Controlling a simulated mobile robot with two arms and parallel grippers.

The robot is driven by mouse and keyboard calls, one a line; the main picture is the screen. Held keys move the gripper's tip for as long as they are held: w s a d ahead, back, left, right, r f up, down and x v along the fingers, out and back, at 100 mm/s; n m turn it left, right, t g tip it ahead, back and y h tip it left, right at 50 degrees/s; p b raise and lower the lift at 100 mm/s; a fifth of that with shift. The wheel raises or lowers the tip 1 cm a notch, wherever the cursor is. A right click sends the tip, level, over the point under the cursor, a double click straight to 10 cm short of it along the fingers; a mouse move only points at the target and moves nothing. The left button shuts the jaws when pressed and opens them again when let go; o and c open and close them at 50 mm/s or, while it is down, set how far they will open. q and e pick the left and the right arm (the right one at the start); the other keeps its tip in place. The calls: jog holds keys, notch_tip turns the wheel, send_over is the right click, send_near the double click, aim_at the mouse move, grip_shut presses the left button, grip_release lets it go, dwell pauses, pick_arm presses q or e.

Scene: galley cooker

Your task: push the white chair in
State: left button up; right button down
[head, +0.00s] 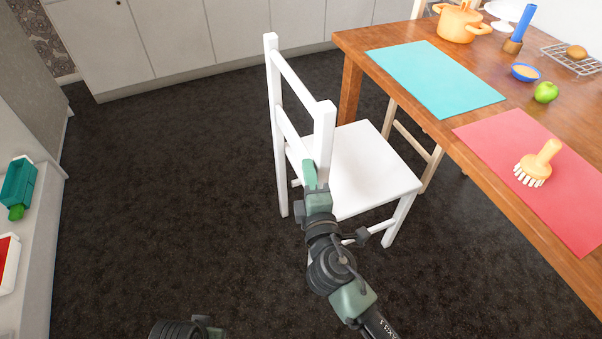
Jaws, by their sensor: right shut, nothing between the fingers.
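The white chair (365,165) stands on the dark floor at the left side of the wooden table (480,125). Its backrest faces left, away from the table, and its seat's far right corner comes close to the table edge. My right gripper (310,172) is shut and empty. Its tip is at the near post of the backrest, just above seat height; I cannot tell whether it touches. Part of the seat and a near leg are hidden behind my right arm. My left gripper is not visible; only a dark piece of my own body shows at the bottom edge.
A pale wooden chair (436,160) stands partly under the table. On the table are a turquoise mat (430,75), a red mat (560,200), a brush (541,160), an orange pot (461,24) and a green apple (545,92). The floor on the left is clear.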

dwell(0.3)
